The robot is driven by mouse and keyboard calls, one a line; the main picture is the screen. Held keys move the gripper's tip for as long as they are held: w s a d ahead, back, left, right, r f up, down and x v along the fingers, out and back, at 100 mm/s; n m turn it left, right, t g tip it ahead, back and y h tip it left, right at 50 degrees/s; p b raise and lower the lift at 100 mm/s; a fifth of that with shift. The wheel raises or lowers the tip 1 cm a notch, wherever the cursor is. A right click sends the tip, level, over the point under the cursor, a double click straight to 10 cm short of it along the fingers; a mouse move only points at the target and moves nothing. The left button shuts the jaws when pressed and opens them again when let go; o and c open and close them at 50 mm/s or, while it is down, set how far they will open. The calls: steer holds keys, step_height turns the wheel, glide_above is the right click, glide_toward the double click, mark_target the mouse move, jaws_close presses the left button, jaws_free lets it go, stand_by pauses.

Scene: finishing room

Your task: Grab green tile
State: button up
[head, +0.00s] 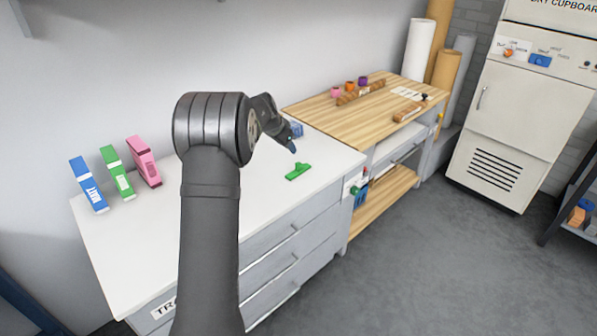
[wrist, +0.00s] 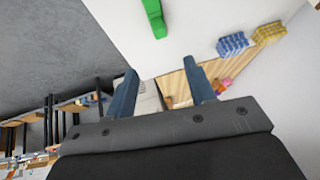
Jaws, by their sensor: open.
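A green piece (head: 298,172) lies on the white counter near its right end. It looks like a flat bar with a raised part, more like a small tool than a plain tile. It also shows at the top edge of the wrist view (wrist: 154,18), partly cut off. My gripper (head: 292,144) is above the counter, a little up and left of the green piece in the head view, apart from it. In the wrist view its two blue fingers (wrist: 160,88) are spread with nothing between them.
A blue checked block (wrist: 233,44) and a yellow checked block (wrist: 268,34) sit on the counter; the blue one shows partly behind my gripper (head: 297,130). Blue (head: 89,185), green (head: 117,173) and pink (head: 144,161) boxes stand at left. A wooden bench (head: 330,112) adjoins at right.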

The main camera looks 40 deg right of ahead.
mark_target(299, 163)
steer(key=x, duration=1.7)
steer(key=shift+w+d, duration=0.1)
jaws_close()
